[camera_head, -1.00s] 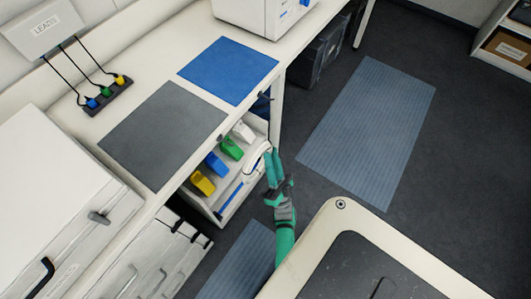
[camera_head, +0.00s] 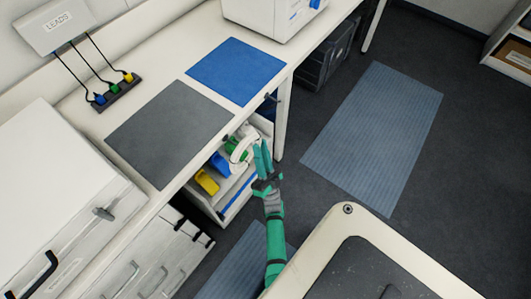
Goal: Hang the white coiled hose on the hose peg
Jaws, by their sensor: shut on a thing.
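The white coiled hose (camera_head: 243,146) is in the grip of my gripper (camera_head: 256,152), raised over the open drawer (camera_head: 232,206) under the bench. My green gripper is shut on it, close to the front edge of the bench. The hose partly covers a green item behind it. I cannot make out a hose peg for certain in this view.
The drawer holds a yellow item (camera_head: 206,181) and a blue item (camera_head: 220,164). A grey mat (camera_head: 168,132) and a blue mat (camera_head: 236,70) lie on the bench. A leads holder (camera_head: 116,92) stands at the back. The striped floor mat (camera_head: 375,135) is clear.

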